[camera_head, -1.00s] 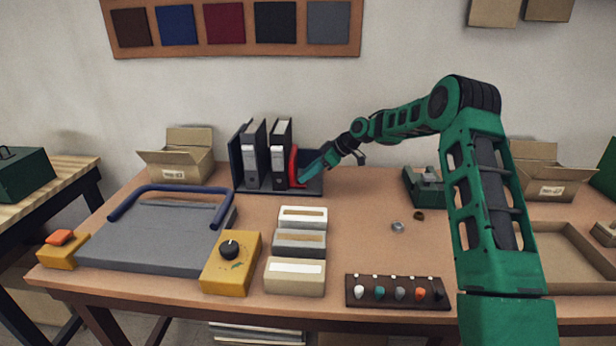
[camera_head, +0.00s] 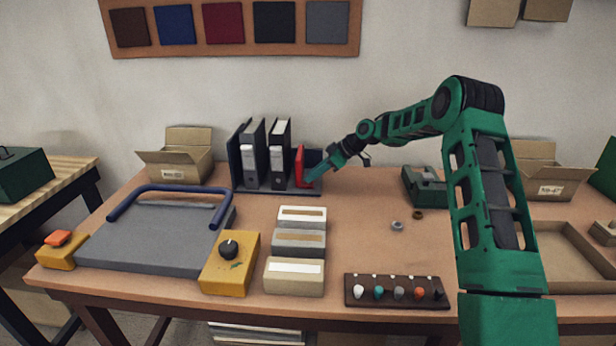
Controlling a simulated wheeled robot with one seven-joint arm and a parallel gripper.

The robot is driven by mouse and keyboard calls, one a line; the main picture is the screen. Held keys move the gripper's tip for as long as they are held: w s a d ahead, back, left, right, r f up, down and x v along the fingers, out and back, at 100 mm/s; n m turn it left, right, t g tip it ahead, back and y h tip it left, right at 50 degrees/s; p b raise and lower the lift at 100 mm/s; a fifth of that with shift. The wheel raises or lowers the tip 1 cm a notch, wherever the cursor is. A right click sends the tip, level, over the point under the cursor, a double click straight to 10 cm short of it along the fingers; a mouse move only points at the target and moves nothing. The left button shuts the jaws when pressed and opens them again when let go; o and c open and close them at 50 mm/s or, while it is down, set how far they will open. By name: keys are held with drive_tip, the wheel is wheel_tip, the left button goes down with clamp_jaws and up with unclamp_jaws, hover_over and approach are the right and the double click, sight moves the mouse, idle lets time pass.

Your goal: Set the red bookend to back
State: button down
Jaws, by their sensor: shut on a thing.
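The red bookend (camera_head: 299,168) stands upright on the dark rack (camera_head: 262,187) at the back of the table. It is to the right of two dark binders with pale labels, a left one (camera_head: 251,155) and a right one (camera_head: 279,155). A narrow gap shows between the bookend and the right binder. My gripper (camera_head: 309,176) reaches in from the right and is shut on the bookend. The fingertips are small in this view and partly hidden by the arm's end.
An open carton (camera_head: 179,160) stands left of the rack. A grey board with a blue handle (camera_head: 155,237), a yellow box with a knob (camera_head: 231,264) and several small boxes lie in front. A green device (camera_head: 425,187) stands to the right.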

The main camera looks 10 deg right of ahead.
drive_tip(key=shift+s+d, duration=0.2)
drive_tip(key=shift+d, duration=0.45)
drive_tip(key=shift+s+d, duration=0.2)
drive_tip(key=shift+d, duration=0.4)
drive_tip(key=c, duration=1.5)
unclamp_jaws()
drive_tip(key=shift+c, duration=0.2)
drive_tip(key=shift+r, duration=0.1)
drive_tip(key=v, duration=1)
drive_tip(key=shift+d+r, duration=0.15)
drive_tip(key=shift+d, duration=0.1)
drive_tip(key=shift+s, duration=0.15)
